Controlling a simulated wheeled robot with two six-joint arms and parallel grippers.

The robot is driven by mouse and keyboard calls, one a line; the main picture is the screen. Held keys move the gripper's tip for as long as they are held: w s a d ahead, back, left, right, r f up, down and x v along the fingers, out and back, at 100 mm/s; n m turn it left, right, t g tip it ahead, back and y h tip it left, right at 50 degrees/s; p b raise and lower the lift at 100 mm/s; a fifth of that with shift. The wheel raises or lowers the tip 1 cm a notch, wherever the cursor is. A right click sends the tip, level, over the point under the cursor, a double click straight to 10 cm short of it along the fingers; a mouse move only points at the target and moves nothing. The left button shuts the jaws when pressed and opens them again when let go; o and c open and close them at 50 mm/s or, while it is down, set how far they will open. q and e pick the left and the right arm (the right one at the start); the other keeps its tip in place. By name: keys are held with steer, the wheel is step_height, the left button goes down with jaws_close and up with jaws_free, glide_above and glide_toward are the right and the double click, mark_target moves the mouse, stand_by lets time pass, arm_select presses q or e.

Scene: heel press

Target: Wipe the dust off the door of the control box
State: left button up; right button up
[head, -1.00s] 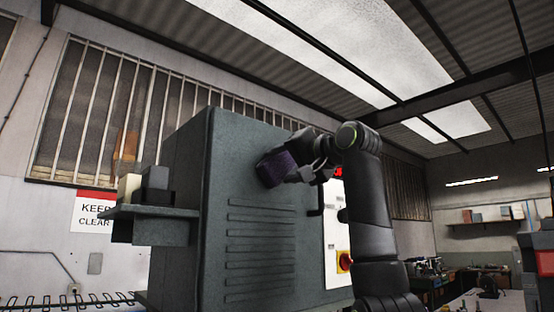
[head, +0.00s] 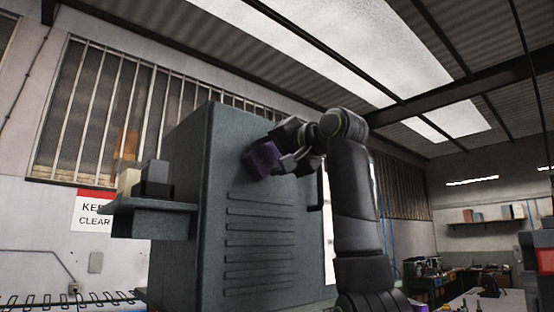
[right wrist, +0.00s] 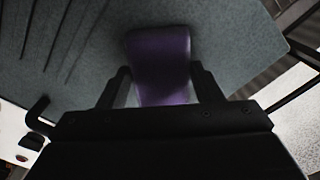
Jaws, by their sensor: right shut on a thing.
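The control box (head: 180,200) is a tall grey-green cabinet in the middle of the head view. Its door (head: 262,250) has a row of horizontal louvres and a dark handle (head: 318,192) at the right edge. My right gripper (head: 281,156) is shut on a purple wiping block (head: 261,160) at the upper part of the door, above the louvres. In the right wrist view the block (right wrist: 162,65) sits between both fingers, with the door face behind it. It seems to touch the door. Dust is hard to make out. My left gripper is out of view.
A shelf (head: 150,207) with small blocks sticks out left of the box. My right arm covers much of the white panel right of the door. A workbench (head: 470,300) stands at the far right.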

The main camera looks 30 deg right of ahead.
mark_target(253, 154)
steer(key=shift+s+a+b, duration=0.15)
steer(key=shift+a+b, duration=0.05)
steer(key=shift+a, duration=0.7)
steer(key=shift+s+a+b, duration=0.1)
steer(key=shift+a+b, duration=0.05)
steer(key=shift+a, duration=0.7)
steer(key=shift+s+a+b, duration=0.1)
steer(key=shift+a+b, duration=0.2)
steer(key=shift+a, duration=0.6)
steer(key=shift+s+a, duration=0.15)
steer(key=shift+a, duration=0.85)
steer(key=shift+d, duration=0.1)
steer(key=shift+s+d+f+b, duration=0.15)
steer(key=shift+s+b, duration=0.3)
steer(key=shift+b, duration=0.15)
steer(key=shift+s+d+b, duration=0.2)
steer(key=shift+s+b, duration=0.35)
steer(key=shift+s, duration=0.7)
steer(key=shift+s+d+b, duration=0.15)
steer(key=shift+s+b, duration=0.4)
steer(key=shift+s, duration=0.65)
